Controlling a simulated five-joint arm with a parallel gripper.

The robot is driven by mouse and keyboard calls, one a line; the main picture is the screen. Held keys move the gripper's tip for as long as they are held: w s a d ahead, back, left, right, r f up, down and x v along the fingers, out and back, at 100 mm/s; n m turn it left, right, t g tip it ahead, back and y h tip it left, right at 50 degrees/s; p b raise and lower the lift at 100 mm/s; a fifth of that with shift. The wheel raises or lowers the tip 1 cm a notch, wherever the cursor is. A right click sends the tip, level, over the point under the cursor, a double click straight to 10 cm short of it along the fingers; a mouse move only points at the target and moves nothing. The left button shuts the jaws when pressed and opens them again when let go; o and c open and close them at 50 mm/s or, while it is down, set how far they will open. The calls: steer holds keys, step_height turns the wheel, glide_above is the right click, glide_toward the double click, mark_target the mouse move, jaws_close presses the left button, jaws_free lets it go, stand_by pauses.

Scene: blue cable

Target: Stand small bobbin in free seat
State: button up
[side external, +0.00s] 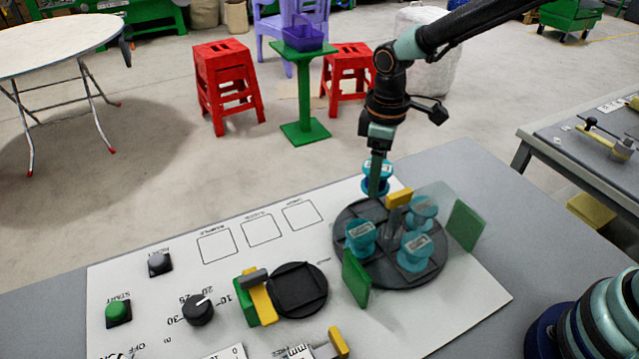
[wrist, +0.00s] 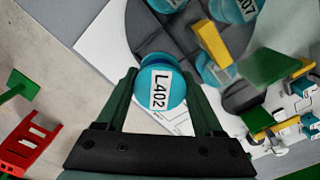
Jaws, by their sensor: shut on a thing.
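My gripper (side external: 377,182) is shut on a small blue bobbin (wrist: 160,88), labelled L402, which sits between the two fingers in the wrist view. In the side view the held bobbin (side external: 388,181) is partly hidden by a finger, at the back edge of the dark round turntable (side external: 402,280). Three blue bobbins stand on the turntable: front left (side external: 360,238), front right (side external: 415,253) and back right (side external: 422,212). Its back-left part, a bare dark seat (wrist: 150,35), shows in the wrist view. I cannot tell the held bobbin's exact height.
A yellow block (side external: 399,198) stands at the turntable's back, close to my gripper. Green upright plates (side external: 355,277) and (side external: 465,226) flank the turntable. A smaller dark disc (side external: 299,289) with a yellow and green clamp (side external: 258,300) lies to the left. The white panel's outlined squares (side external: 262,230) are bare.

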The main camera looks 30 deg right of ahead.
steer(key=shift+f, duration=3.35)
steer(key=o, duration=1.2)
steer(key=shift+f, duration=0.1)
steer(key=shift+o, duration=0.2)
